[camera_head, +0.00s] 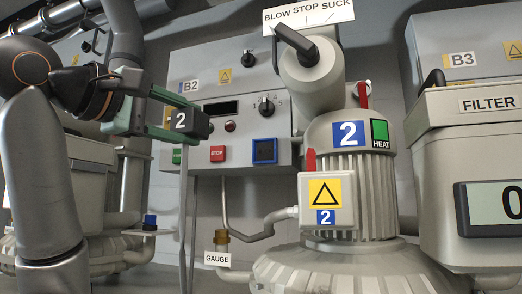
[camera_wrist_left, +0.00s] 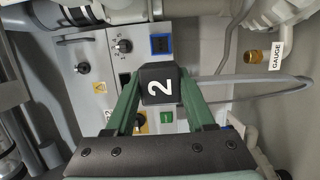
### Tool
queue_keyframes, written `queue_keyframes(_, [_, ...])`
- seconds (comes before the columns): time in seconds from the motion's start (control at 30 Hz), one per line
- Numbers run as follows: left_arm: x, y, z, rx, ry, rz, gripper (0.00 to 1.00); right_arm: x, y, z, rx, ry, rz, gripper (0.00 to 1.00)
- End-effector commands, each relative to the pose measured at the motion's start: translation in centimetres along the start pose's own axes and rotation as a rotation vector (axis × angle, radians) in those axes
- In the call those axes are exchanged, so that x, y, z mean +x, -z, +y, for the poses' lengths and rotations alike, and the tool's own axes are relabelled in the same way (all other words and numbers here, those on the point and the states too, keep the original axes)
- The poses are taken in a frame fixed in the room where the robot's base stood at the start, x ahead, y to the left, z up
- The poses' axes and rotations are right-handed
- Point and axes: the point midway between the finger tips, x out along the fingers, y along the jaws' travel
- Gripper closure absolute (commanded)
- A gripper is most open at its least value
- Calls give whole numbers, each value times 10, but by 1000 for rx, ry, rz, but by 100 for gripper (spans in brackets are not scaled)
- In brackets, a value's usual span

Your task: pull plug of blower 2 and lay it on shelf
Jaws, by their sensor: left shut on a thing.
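The black plug (camera_head: 183,121) with a white 2 is between the green fingers of my left gripper (camera_head: 190,122). In the left wrist view the plug (camera_wrist_left: 158,85) fills the gap between the fingertips of the gripper (camera_wrist_left: 160,92), which is shut on it. In the head view it is in front of the left side of the B2 panel (camera_head: 217,132). A grey cable (camera_head: 188,210) hangs below the plug. Blower 2 (camera_head: 345,190) stands to the right, with blue 2 labels. A small ledge, possibly the shelf (camera_head: 160,232), is lower left. My right gripper is not in view.
A blue-topped item (camera_head: 150,221) stands at the small ledge. The GAUGE pipe with its brass fitting (camera_head: 221,236) is below the panel. The BLOW STOP SUCK lever (camera_head: 297,42) rises above the blower. The FILTER box (camera_head: 450,120) is at the right.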

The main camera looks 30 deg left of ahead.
Motion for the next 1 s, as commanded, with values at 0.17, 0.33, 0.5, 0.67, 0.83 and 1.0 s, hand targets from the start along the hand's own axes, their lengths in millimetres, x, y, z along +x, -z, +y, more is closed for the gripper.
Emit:
queue_keyframes(0.17, [-3, 13, 0, -2, 1, 0, 100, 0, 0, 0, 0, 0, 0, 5])
queue_keyframes(0.33, [-6, 24, 0, -1, 1, 0, 100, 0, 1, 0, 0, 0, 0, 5])
queue_keyframes(0.5, [-9, 36, 0, -1, 1, 0, 100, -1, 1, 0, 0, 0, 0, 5])
queue_keyframes(0.67, [-12, 47, 0, -1, 1, 0, 100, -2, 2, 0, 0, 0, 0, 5])
queue_keyframes(0.83, [-14, 58, 0, 0, 1, 0, 100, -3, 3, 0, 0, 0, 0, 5])
queue_keyframes(1.0, [-17, 69, 0, -1, 1, -1, 100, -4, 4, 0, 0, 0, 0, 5])
